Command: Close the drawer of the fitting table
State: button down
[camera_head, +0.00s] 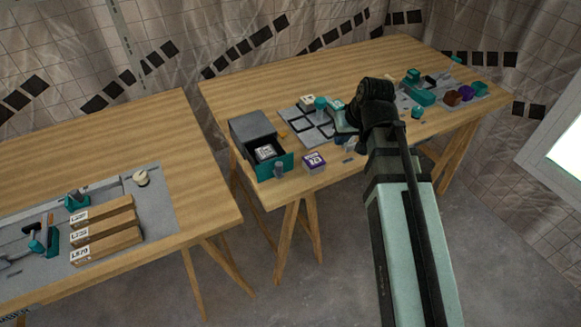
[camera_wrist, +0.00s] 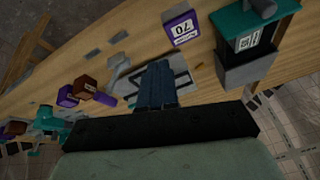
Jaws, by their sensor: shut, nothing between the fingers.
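The fitting table (camera_head: 232,88) is the wooden table at the right. A dark grey drawer cabinet (camera_head: 250,128) stands at its left end. Its drawer (camera_head: 277,169) has a teal front with a grey knob and is pulled out toward the table's front edge. A box with a white label lies inside the drawer. In the wrist view, the open drawer (camera_wrist: 270,23) shows at the top right. My gripper (camera_wrist: 158,70) is shut and empty, apart from the drawer. In the head view it is over the table, right of the drawer, partly hidden by my arm.
A purple labelled box (camera_head: 314,163) stands on the table just right of the drawer front. A grey tray with black-framed squares (camera_head: 305,125) lies behind it. Several teal, brown and purple parts lie at the right end. Another wooden table (camera_head: 110,150) stands at the left, across a gap.

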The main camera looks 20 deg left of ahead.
jog(key=s+a+n+g+y, duration=0.35)
jog(key=s+n, duration=0.75)
jog(key=n, duration=1.1)
jog(key=shift+y, duration=0.25)
jog(key=a+f, duration=0.2)
jog(key=w+a+f, duration=0.1)
jog(key=a+f, duration=0.1)
jog(key=a, duration=0.1)
jog(key=a+f, duration=0.2)
jog(key=f, duration=0.1)
jog(key=shift+w+a, duration=0.25)
jog(key=shift+w, duration=0.1)
jog(key=shift+w+a, duration=0.3)
jog(key=shift+a, duration=0.2)
